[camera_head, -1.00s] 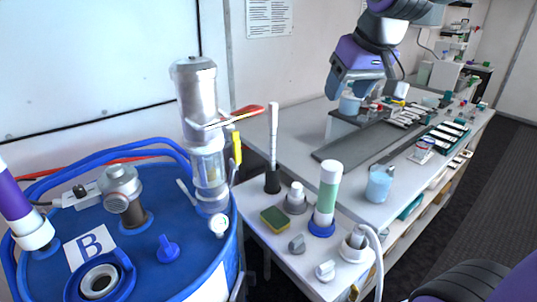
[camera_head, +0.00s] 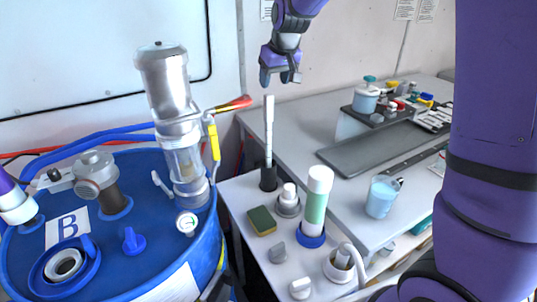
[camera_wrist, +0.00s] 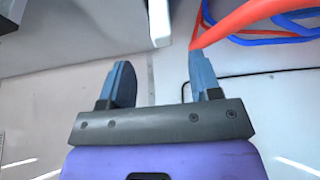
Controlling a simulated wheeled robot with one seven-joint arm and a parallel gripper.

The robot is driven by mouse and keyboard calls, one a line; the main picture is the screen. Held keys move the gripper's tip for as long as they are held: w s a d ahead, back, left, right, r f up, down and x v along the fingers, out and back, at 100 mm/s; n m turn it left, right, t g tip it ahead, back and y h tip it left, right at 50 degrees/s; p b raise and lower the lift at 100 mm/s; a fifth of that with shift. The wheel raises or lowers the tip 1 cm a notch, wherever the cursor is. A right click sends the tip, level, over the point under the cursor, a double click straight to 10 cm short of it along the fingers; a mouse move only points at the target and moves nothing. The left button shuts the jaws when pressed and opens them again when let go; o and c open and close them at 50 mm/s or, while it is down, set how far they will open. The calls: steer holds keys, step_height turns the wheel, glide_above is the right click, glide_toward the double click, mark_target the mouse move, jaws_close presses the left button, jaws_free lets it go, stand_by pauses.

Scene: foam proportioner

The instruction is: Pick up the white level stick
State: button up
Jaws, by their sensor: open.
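The white level stick (camera_head: 268,125) stands upright in a dark round base (camera_head: 268,178) on the near side table. My gripper (camera_head: 280,80) is open and empty, above and slightly right of the stick's top in the head view, apart from it. In the wrist view my gripper's two blue-grey fingers (camera_wrist: 160,80) are spread wide. A white bar, apparently the level stick (camera_wrist: 159,20), enters from the top edge there, beyond the fingertips and between their lines.
A blue drum (camera_head: 150,255) with a metal and glass cylinder (camera_head: 168,90) stands left of the stick. A green-and-white tube (camera_head: 316,200), a sponge (camera_head: 262,221) and a white knob (camera_head: 288,198) stand close in front. Red and blue hoses (camera_wrist: 240,22) show in the wrist view.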

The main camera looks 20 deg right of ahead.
mark_target(267, 104)
steer(key=x, duration=1)
steer(key=shift+a, duration=0.15)
jaws_close()
